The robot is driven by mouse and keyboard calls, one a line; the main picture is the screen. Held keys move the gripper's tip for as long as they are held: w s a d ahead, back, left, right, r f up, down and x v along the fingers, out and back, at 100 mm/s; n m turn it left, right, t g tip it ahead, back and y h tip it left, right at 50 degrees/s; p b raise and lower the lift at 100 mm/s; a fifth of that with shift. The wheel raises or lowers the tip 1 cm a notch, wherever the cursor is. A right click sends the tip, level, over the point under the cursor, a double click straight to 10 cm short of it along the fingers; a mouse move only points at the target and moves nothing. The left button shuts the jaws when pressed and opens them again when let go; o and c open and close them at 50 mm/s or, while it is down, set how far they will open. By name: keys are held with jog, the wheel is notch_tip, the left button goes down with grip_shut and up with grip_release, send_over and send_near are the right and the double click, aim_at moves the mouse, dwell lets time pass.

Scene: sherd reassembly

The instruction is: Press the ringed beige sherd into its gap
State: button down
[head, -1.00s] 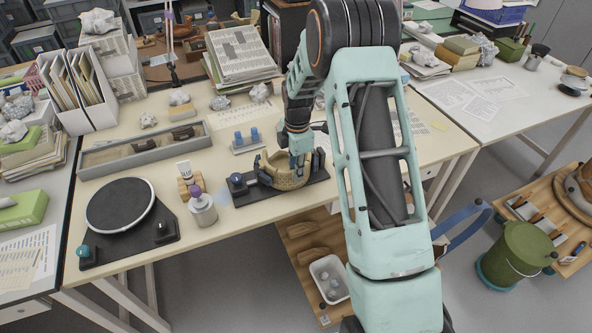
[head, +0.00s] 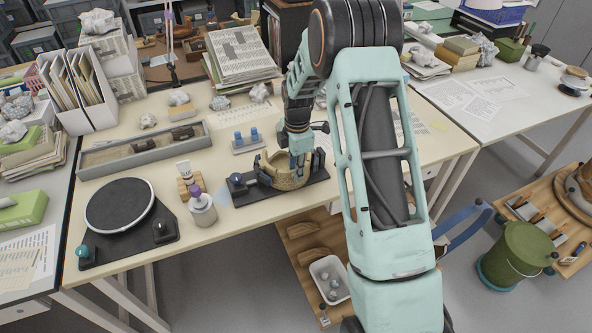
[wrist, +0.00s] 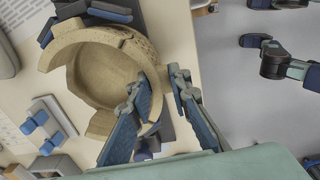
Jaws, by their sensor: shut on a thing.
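A beige bowl (head: 283,180) stands on a dark stand (head: 247,192) near the table's front edge. In the wrist view the bowl (wrist: 92,75) has a broken wall, with an opening on its left side. My gripper (wrist: 163,88) straddles the bowl's right wall, one blue-padded finger inside and one outside. It is shut on a beige piece, the sherd (wrist: 164,74), at the wall. The fingers hide much of it, and I cannot tell whether it is fully seated. No ring mark is clear. In the head view my gripper (head: 298,160) is at the bowl's right side.
Dark blue-tipped clamps (wrist: 107,12) stand around the bowl. A turntable (head: 120,204), a jar with a purple top (head: 202,208) and a grey tray (head: 145,149) lie to the left. A small holder with blue pieces (head: 247,143) is behind the bowl.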

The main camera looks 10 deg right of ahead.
jog(key=c, duration=1.7)
grip_release()
jog(key=shift+f, duration=0.2)
jog(key=shift+r, duration=0.1)
jog(key=r, duration=1.2)
jog(key=shift+s, duration=0.25)
jog(key=shift+d, duration=0.1)
